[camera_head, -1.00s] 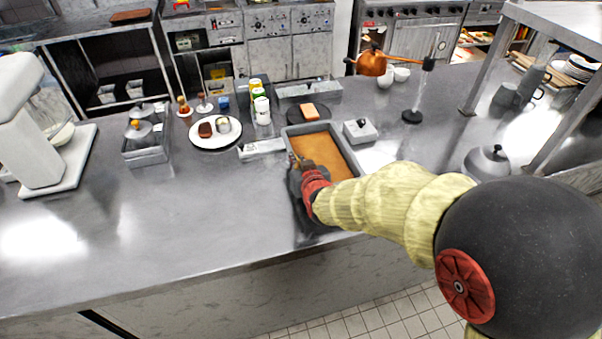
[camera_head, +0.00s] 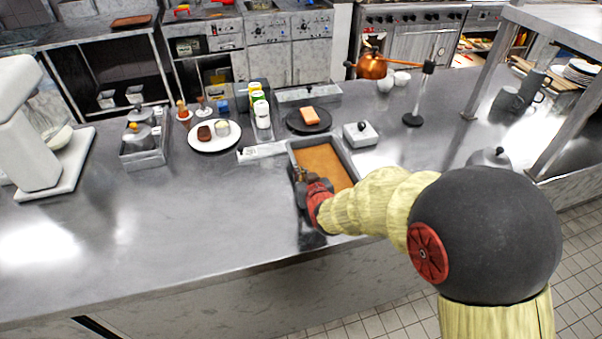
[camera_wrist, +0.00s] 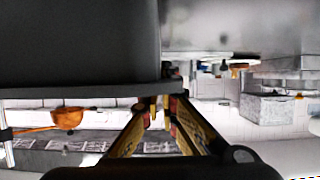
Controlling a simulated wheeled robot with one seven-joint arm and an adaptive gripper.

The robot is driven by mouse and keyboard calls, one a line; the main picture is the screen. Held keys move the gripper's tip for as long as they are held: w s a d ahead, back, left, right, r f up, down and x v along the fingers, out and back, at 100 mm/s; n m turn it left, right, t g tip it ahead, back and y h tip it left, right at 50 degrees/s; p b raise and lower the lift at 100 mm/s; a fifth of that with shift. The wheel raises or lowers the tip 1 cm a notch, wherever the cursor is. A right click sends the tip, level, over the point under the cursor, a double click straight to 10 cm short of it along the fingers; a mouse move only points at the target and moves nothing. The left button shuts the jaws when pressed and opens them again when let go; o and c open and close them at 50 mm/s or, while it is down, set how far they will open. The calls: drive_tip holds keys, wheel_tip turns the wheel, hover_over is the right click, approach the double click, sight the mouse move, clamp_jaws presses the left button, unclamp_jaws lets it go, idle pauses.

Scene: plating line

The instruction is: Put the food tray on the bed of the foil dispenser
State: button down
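The food tray (camera_head: 350,163) is a grey rectangular pan with a flat orange-brown filling, at the middle of the counter in the head view. My gripper (camera_head: 300,175) is at its near left side, with its fingers at the rim. In the wrist view my gripper (camera_wrist: 155,108) has its fingers drawn together at the lip of a dark slab (camera_wrist: 80,50), which looks like the tray. The grip itself is partly hidden. I cannot tell whether the tray rests on the counter. A long pale bar (camera_head: 262,151) left of the tray may be part of the foil dispenser; I cannot tell.
Behind the tray are a dark round plate (camera_head: 295,124) with an orange block and a small grey box (camera_head: 360,139) with a black knob. A white plate (camera_head: 215,147), cans (camera_head: 262,115) and a black-based stand (camera_head: 412,119) stand nearby. The counter's front left is clear.

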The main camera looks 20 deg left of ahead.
drive_tip(key=c, duration=2)
unclamp_jaws()
drive_tip(key=shift+c, duration=0.2)
drive_tip(key=shift+r, duration=0.1)
drive_tip(key=shift+s+d+r+p, duration=0.15)
drive_tip(key=shift+s+p, duration=0.15)
drive_tip(key=shift+p, duration=0.05)
drive_tip(key=p+v, duration=0.2)
drive_tip(key=v, duration=0.9)
drive_tip(key=shift+d, duration=0.2)
drive_tip(key=shift+s, duration=0.1)
